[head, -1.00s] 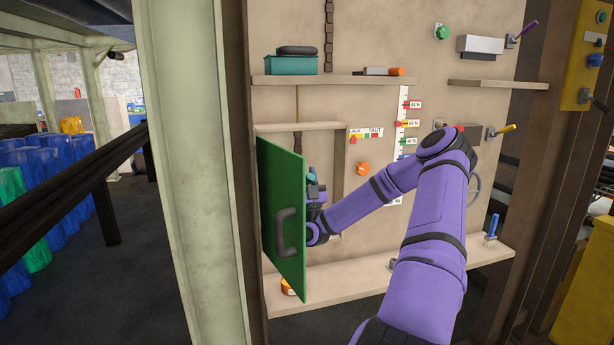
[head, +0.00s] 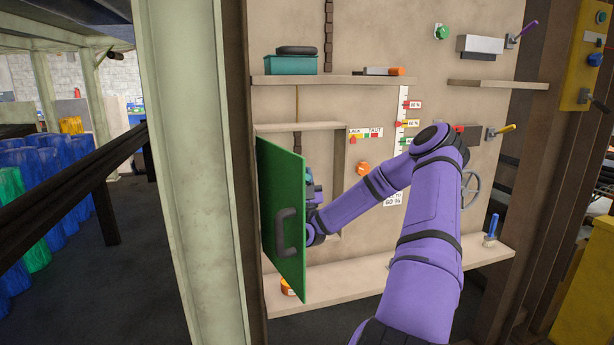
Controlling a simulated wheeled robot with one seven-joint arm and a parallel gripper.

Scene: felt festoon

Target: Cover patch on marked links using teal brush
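A dark chain (head: 328,35) hangs at the top of the panel, and a darker piece (head: 297,142) shows lower down above the open green door (head: 280,215). I cannot make out marked links. My gripper (head: 311,192) is behind the door's right edge, inside the recess, mostly hidden. A small teal-blue part shows beside it; I cannot tell whether it is a held brush. Whether the fingers are open or shut is hidden. A blue-handled brush (head: 491,228) stands on the lower shelf at the right.
The lower shelf (head: 350,285) carries an orange jar (head: 287,287) at its left. Above are a teal box (head: 291,65), an orange knob (head: 362,168) and a percent scale (head: 403,110). A handwheel (head: 472,188) sits right of my forearm. A pale post (head: 195,170) stands left.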

